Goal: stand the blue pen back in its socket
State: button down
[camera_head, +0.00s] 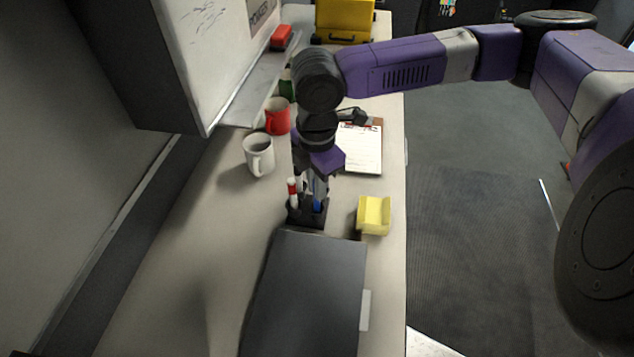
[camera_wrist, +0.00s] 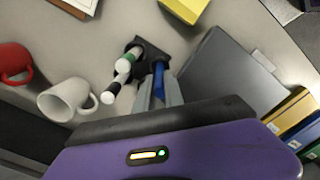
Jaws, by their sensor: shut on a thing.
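The blue pen (camera_wrist: 158,80) is between the fingers of my gripper (camera_wrist: 158,92), which is shut on it. In the head view the blue pen (camera_head: 317,206) shows low between the fingertips, at the black pen holder (camera_head: 306,222). My gripper (camera_head: 315,196) points down over the holder's right part. The pen looks roughly upright, and its lower end is at or in the holder; I cannot tell how deep it sits. Other pens stand in the holder: a red-and-white one (camera_head: 292,192), and a green-ended one (camera_wrist: 123,65) and a black-ended one (camera_wrist: 110,93) in the wrist view.
A dark flat case (camera_head: 310,290) lies in front of the holder. A yellow block (camera_head: 374,215) stands to the right. A white mug (camera_head: 258,155), a red mug (camera_head: 278,116) and a clipboard (camera_head: 362,150) are behind. The desk at left front is clear.

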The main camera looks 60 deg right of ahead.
jog(key=c, duration=1.4)
grip_release()
jog(key=shift+o, duration=0.2)
notch_tip(320, 180, up, 8)
jog(key=shift+f, duration=0.1)
